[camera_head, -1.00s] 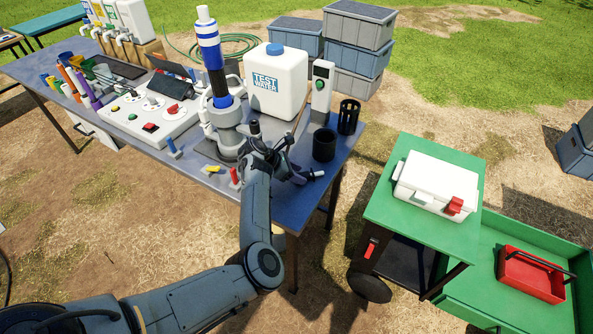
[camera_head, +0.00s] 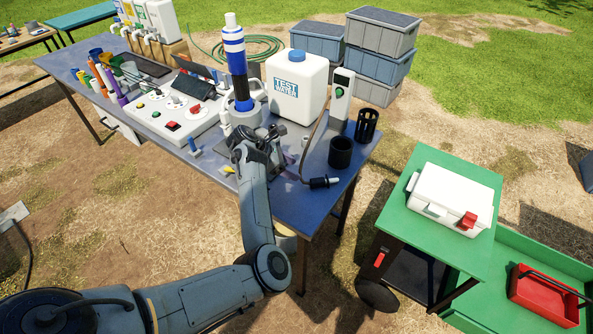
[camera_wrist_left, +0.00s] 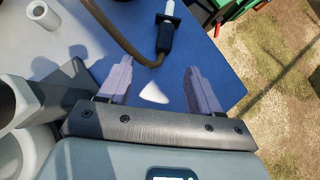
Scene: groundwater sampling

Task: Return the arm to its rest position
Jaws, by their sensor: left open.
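My left arm reaches in from the left in the head view, and my left gripper (camera_head: 262,142) is over the blue table, in front of the blue-and-white striped column (camera_head: 235,62). In the left wrist view the two pale purple fingers of the gripper (camera_wrist_left: 160,80) are wide apart. Only blue tabletop and a small white patch show between them. A black probe with a white tip (camera_head: 322,183) lies on the table to the right of the gripper, apart from it. It also shows beyond the fingers in the left wrist view (camera_wrist_left: 165,36). My right gripper is out of view.
A white test water container (camera_head: 297,84), a handheld meter (camera_head: 340,95) and a black cup (camera_head: 341,152) stand close by on the table (camera_head: 285,206). A control panel (camera_head: 172,117) is at left. A green cart (camera_head: 405,190) with a white case (camera_head: 453,197) stands at right.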

